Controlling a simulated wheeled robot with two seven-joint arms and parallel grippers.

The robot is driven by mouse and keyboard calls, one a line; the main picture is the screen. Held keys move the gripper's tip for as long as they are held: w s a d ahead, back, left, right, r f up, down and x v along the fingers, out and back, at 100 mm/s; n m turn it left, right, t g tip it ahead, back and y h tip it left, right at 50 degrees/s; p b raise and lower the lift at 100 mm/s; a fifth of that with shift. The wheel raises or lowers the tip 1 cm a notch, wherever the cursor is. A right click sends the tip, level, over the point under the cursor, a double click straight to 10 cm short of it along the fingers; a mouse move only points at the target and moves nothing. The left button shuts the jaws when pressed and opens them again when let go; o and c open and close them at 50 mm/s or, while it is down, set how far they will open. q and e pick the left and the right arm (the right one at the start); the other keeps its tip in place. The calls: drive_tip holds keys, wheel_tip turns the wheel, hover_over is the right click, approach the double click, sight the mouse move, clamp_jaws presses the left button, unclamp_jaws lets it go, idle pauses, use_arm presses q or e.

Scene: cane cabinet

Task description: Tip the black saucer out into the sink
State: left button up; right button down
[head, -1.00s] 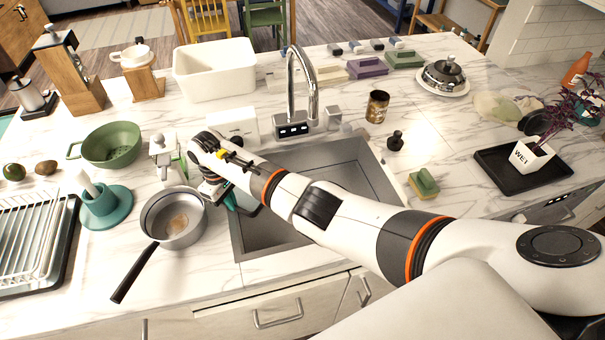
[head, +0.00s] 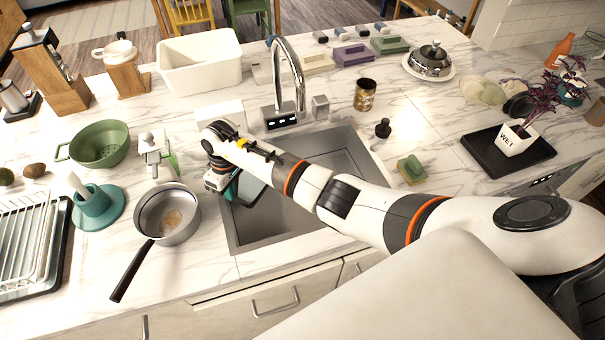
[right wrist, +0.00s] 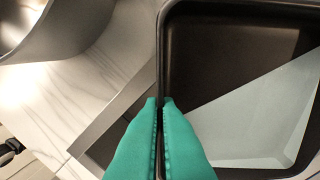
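The black saucer (right wrist: 235,45) is a square, rimmed dish. In the right wrist view its near-left rim sits between the teal fingers of my right gripper (right wrist: 160,103), which is shut on it. A pale grey-green wedge covers the lower right of its inside; I cannot tell whether it is water or reflection. In the head view my right gripper (head: 231,187) is over the left part of the sink (head: 262,225), with the saucer (head: 250,190) partly hidden behind my arm. The saucer's exact tilt is unclear. My left gripper is not in view.
A saucepan (head: 150,212) stands close left of the sink. The tap (head: 298,75) rises behind it. A small white device (head: 155,150) stands behind the pan. A sponge (head: 412,169) lies right of the sink. A potted plant (head: 515,140) stands on a black tray (head: 480,152) farther right.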

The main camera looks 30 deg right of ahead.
sight(239, 186)
drive_tip(key=shift+s+d+r+t+y, duration=0.35)
drive_tip(key=shift+d+r+y, duration=0.15)
drive_tip(key=shift+d+r, duration=0.25)
drive_tip(key=shift+d, duration=0.1)
drive_tip(key=shift+d+r+y, duration=0.1)
drive_tip(key=shift+r+y, duration=0.05)
drive_tip(key=shift+y, duration=0.25)
drive_tip(key=shift+s+d+r, duration=0.2)
drive_tip(key=shift+s+r, duration=0.1)
drive_tip(key=shift+s, duration=0.05)
drive_tip(key=shift+d, duration=0.1)
drive_tip(key=shift+d+r+t+y, duration=0.15)
drive_tip(key=shift+d+t+y, duration=0.1)
drive_tip(key=shift+y, duration=0.05)
drive_tip(key=shift+s+r, duration=0.2)
drive_tip(key=shift+s, duration=0.05)
drive_tip(key=shift+d, duration=0.15)
drive_tip(key=shift+d, duration=0.1)
